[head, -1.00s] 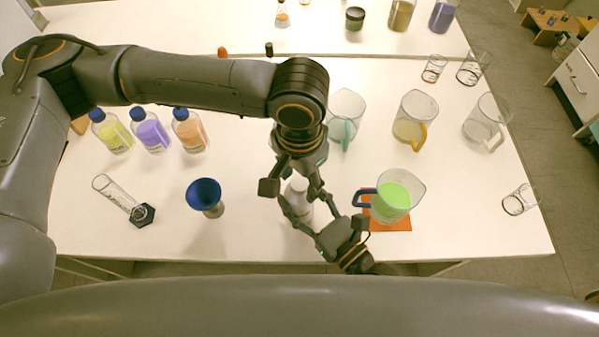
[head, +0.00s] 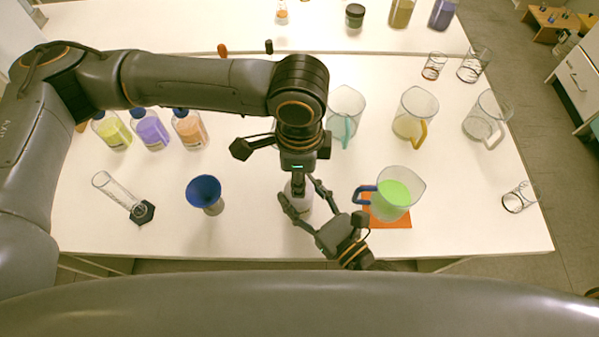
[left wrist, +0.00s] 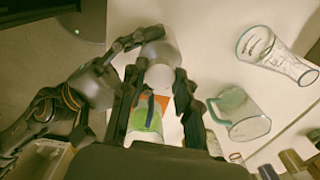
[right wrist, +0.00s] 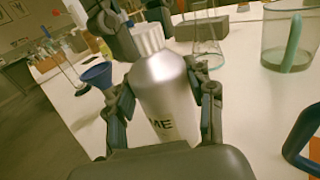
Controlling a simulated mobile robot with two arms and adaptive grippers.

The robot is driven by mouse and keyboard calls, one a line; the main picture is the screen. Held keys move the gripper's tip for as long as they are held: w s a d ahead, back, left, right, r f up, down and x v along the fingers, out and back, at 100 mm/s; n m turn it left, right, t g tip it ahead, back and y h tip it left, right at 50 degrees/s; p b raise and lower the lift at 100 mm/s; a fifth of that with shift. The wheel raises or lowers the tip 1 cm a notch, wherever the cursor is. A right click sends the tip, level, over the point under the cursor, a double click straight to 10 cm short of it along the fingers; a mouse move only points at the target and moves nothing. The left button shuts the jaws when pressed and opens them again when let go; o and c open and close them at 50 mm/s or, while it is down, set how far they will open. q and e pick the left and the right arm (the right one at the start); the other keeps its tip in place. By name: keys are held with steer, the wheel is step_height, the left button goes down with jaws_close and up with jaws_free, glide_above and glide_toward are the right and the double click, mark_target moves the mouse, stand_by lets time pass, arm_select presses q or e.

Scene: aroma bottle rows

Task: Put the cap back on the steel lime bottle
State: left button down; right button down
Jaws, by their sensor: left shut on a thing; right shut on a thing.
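The steel lime bottle (head: 302,205) stands upright near the table's front edge. In the right wrist view its silver body (right wrist: 165,95) shows part of a dark label ending in "ME". My right gripper (head: 299,195) is shut around the bottle's body from the front right. The pale ribbed cap (right wrist: 148,38) is at the bottle's top, in line with the neck; whether it is fully seated I cannot tell. My left gripper (head: 298,186) points down from above, shut on the cap. The cap (left wrist: 160,77) also shows between its fingers in the left wrist view.
A blue funnel (head: 204,190) stands left of the bottle. A jug of green liquid (head: 396,193) on an orange mat (head: 390,223) is close to my right gripper. A cylinder (head: 122,194) lies at left. Blue-capped bottles (head: 151,130) and more jugs (head: 415,112) stand behind.

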arm_select(q)
steer(key=m, duration=0.4)
steer(key=shift+m, duration=0.3)
steer(key=c, duration=0.9)
jaws_free()
steer(key=shift+r, duration=0.1)
step_height(320, 180, up, 12)
arm_select(e)
steer(key=shift+c, duration=2.1)
jaws_free()
steer(key=shift+s+d, duration=0.1)
